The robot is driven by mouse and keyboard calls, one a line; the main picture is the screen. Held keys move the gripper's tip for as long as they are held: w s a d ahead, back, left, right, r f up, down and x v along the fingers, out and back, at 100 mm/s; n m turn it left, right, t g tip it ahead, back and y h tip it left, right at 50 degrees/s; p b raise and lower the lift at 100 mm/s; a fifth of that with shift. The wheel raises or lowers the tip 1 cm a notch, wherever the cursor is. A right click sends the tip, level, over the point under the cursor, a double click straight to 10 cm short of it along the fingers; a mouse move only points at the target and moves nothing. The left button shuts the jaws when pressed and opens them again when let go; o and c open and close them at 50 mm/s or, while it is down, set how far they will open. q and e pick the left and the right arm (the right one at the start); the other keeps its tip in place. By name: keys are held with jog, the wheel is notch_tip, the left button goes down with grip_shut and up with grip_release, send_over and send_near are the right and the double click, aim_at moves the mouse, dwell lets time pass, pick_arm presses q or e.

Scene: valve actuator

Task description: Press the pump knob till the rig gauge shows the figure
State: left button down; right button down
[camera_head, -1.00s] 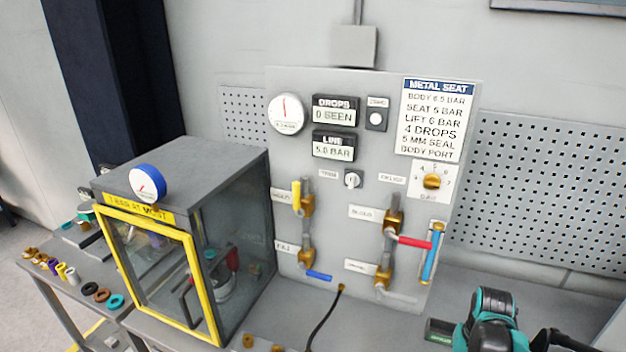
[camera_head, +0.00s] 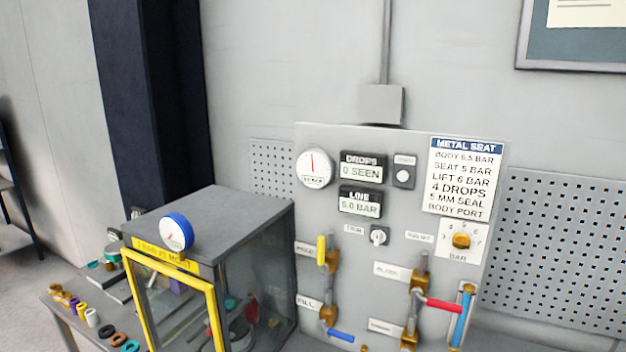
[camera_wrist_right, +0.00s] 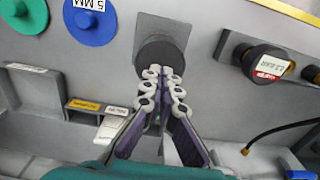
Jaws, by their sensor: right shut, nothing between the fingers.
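The panel (camera_head: 400,300) carries a round white gauge (camera_head: 315,168) with its red needle pointing about straight up. Its lettering is too small to read. The LINE display (camera_head: 360,203) shows a figure in bar, its first digit blurred. In the right wrist view, a dark round knob (camera_wrist_right: 162,52) on a grey plate is right at the fingertips of my right gripper (camera_wrist_right: 166,78). The gripper is shut and empty. I cannot tell whether the tips touch the knob, or whether it is the pump knob. My left gripper is out of view.
A second black knob (camera_wrist_right: 265,62) with a white and red label is at the right of the wrist view. Green (camera_wrist_right: 22,14) and blue (camera_wrist_right: 90,18) discs are at the left. A glass-sided box (camera_head: 215,215) with a blue-rimmed gauge (camera_head: 176,232) stands left of the panel.

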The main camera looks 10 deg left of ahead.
jog(key=shift+f, duration=0.2)
dwell(0.4)
jog(key=shift+f+b, duration=1.45)
jog(key=shift+f, duration=0.05)
jog(key=shift+r, duration=0.15)
jog(key=shift+r+p, duration=1.2)
jog(key=shift+r, duration=0.35)
notch_tip(320, 180, up, 5)
jog(key=p, duration=0.3)
jog(key=shift+p, duration=0.35)
